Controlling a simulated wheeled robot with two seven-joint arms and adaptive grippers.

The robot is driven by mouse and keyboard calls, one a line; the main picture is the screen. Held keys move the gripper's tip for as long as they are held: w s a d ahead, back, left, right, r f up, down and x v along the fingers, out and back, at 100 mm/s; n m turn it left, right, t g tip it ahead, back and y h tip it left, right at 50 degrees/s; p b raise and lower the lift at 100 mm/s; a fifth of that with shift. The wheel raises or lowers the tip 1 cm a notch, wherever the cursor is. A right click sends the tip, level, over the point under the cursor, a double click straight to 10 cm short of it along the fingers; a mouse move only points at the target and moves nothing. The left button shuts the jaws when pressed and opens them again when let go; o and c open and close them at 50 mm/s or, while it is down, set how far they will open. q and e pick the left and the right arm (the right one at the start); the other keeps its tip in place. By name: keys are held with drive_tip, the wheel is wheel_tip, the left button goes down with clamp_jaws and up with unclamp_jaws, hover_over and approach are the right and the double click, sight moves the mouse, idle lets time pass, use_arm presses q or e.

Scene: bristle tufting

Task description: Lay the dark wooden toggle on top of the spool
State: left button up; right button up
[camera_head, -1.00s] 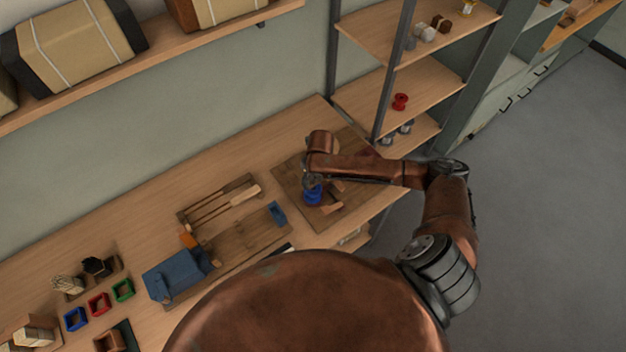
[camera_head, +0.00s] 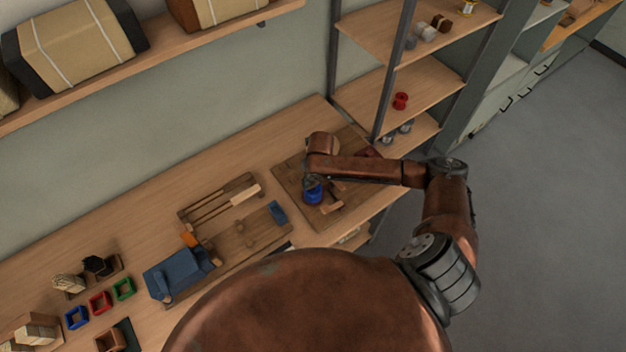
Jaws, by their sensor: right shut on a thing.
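A blue spool (camera_head: 313,196) stands on the brown board at the right end of the bench. My right gripper (camera_head: 312,184) points down right above the spool, its fingers small and dark at the wrist's lower end. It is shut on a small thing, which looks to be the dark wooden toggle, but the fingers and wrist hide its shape. I cannot tell whether the held thing touches the spool. My left gripper is not in view.
The brown board (camera_head: 291,182) also bears a light wooden piece (camera_head: 332,207) right of the spool and a dark red thing (camera_head: 369,152) behind my forearm. A tool tray (camera_head: 240,235) lies to the left. A shelf rack (camera_head: 400,85) stands at the back right.

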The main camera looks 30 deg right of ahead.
drive_tip(key=shift+p, duration=0.35)
idle(0.3)
drive_tip(key=shift+f, duration=0.3)
idle(0.5)
drive_tip(key=shift+f, duration=0.35)
drive_tip(key=shift+f, duration=0.35)
idle(0.5)
drive_tip(key=o, duration=0.9)
drive_tip(key=shift+c, duration=0.2)
wheel_tip(320, 180, up, 12)
drive_tip(key=s, duration=0.1)
drive_tip(key=shift+s, duration=0.4)
drive_tip(key=shift+d, duration=0.1)
